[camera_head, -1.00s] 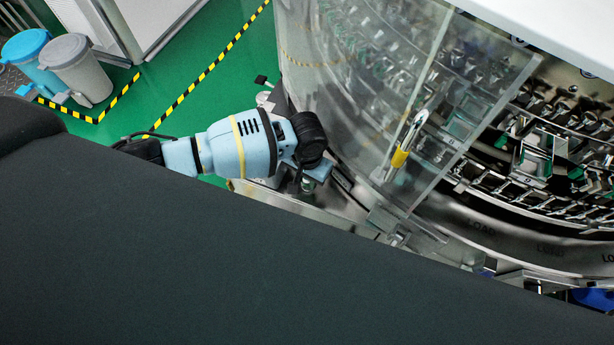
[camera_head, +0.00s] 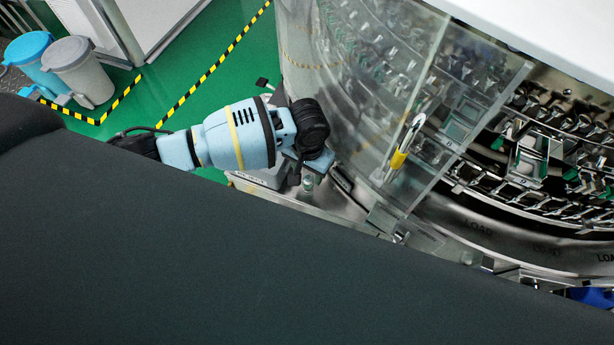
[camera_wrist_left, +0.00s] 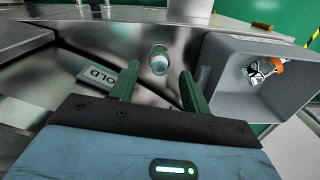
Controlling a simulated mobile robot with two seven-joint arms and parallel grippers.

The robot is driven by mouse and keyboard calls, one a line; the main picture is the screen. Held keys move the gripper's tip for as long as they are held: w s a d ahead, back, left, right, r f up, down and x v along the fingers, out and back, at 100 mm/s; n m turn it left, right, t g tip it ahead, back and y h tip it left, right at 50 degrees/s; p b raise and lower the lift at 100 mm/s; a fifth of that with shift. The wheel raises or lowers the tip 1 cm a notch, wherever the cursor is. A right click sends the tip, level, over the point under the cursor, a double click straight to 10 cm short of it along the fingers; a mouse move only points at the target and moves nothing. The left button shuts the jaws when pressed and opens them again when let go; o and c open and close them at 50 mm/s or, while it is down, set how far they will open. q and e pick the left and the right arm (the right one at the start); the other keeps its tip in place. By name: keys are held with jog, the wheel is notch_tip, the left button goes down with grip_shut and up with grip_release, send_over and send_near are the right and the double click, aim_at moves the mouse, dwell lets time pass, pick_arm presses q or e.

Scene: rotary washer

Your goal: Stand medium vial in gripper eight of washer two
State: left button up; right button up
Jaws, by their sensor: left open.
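A small clear vial (camera_wrist_left: 159,61) shows in the left wrist view, seen nearly end-on just beyond the gap between my left fingertips. In the head view a small glassy piece, likely the same vial (camera_head: 308,182), stands on the metal ledge beside my gripper. My left gripper (camera_wrist_left: 159,72) is open, its two green fingers apart with nothing clasped. In the head view its blue body (camera_head: 318,163) is over the ledge, and its fingers are mostly hidden. The washer (camera_head: 560,140) with rows of metal clips is at right; clip numbers are not readable. My right gripper is not in view.
A grey bin (camera_wrist_left: 245,75) holding an orange-capped item is beside the gripper.

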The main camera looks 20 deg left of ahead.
aim_at(308, 179)
pick_arm(q)
notch_tip(308, 179, up, 6)
jog(key=shift+r+p, duration=0.2)
jog(key=shift+p, duration=0.3)
jog(key=shift+r, duration=0.55)
jog(key=shift+s+f, duration=0.1)
